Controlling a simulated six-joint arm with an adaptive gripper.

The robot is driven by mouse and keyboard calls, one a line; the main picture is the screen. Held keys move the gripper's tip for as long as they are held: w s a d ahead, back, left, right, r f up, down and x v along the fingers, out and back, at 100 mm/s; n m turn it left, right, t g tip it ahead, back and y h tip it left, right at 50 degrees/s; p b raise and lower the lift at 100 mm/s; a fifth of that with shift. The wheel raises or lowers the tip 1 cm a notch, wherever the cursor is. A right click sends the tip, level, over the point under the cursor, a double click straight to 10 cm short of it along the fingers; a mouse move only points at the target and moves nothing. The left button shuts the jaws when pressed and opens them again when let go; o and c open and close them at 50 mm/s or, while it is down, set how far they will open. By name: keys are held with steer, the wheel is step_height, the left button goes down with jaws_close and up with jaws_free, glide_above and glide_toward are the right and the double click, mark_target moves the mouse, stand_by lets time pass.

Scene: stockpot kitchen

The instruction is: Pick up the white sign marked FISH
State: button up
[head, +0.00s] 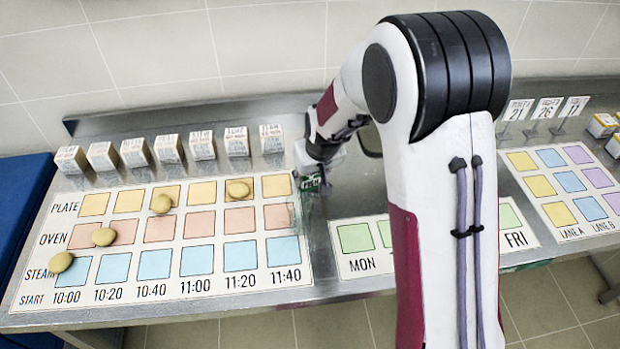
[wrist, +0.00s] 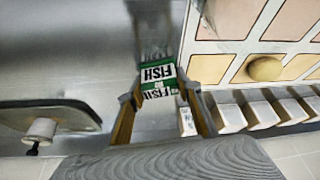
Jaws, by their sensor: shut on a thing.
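The FISH sign (wrist: 158,74) shows in the wrist view as a small green piece with white areas and the black word FISH on two faces, upside down there. My gripper (wrist: 160,93) is shut on it, one finger on each side. In the head view, the sign (head: 311,184) shows as a small green and white patch below my gripper (head: 318,162), just right of the big chart. My arm and gripper hide part of it there. I cannot tell whether it touches the steel counter.
A chart (head: 200,207) with PLATE, OVEN and STEAM rows and several yellow discs lies at left. Several white blocks (head: 168,148) line its back edge. A MON–FRI strip (head: 352,263) lies partly behind my arm. Number signs (head: 546,110) and a lane chart (head: 563,212) are at right.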

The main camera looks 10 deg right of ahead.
steer(key=shift+r, duration=5)
steer(key=shift+d, duration=0.1)
